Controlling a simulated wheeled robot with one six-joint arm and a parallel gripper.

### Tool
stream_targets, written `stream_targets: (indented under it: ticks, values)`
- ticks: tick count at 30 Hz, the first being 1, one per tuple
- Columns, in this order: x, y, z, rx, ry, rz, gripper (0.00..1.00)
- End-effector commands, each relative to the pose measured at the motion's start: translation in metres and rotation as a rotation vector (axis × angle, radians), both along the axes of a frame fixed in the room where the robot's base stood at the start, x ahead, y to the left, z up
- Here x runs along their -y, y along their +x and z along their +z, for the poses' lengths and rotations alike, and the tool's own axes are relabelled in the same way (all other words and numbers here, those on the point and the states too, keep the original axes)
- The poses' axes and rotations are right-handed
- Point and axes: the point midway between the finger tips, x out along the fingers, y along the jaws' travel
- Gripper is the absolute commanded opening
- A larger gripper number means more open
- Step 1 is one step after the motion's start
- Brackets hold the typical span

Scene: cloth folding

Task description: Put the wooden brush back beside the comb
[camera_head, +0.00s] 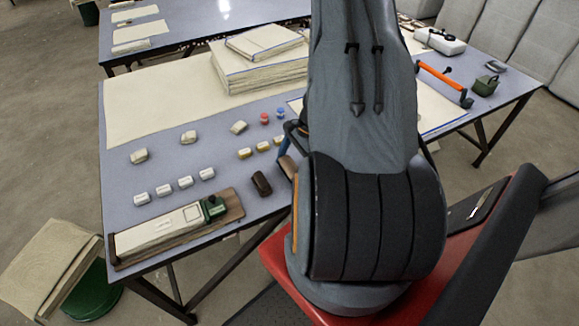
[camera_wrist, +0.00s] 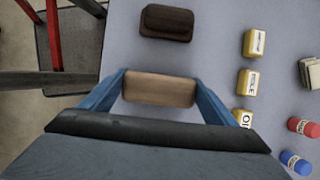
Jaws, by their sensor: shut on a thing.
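My gripper (camera_wrist: 160,84) has its two blue fingers shut on the ends of a light brown wooden block, which I take for the wooden brush (camera_wrist: 160,91). In the head view my gripper (camera_head: 290,147) is largely hidden behind my arm, and the brush (camera_head: 288,166) shows partly at the table's near edge. A dark brown two-layered block (camera_wrist: 167,22) lies beyond the brush in the wrist view. It also shows in the head view (camera_head: 261,183), left of the gripper. I cannot pick out a comb for sure. The brush's height above the table is unclear.
Yellow labelled blocks (camera_wrist: 247,83) stand in a row to the right, with a red (camera_wrist: 303,127) and a blue cylinder (camera_wrist: 295,162). White labelled blocks (camera_head: 186,182) and a wooden board (camera_head: 233,203) with a cloth bundle lie left. Grey table between them is bare.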

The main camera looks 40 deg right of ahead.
Motion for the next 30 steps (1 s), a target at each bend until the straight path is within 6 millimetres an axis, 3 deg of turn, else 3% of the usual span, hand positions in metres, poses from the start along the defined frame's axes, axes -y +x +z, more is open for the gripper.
stream_targets:
  ticks: [13, 14, 17, 25, 30]
  values:
    - [0.0, 0.0, -0.007, 0.001, -0.001, 0.0, 0.49]
    - [0.0, 0.0, -0.007, 0.001, -0.001, 0.0, 0.83]
    - [0.0, 0.0, -0.006, 0.001, -0.001, 0.0, 1.0]
    - [0.0, 0.0, -0.005, 0.001, -0.001, 0.0, 1.0]
    - [0.005, 0.0, 0.006, 0.003, -0.002, -0.002, 1.0]
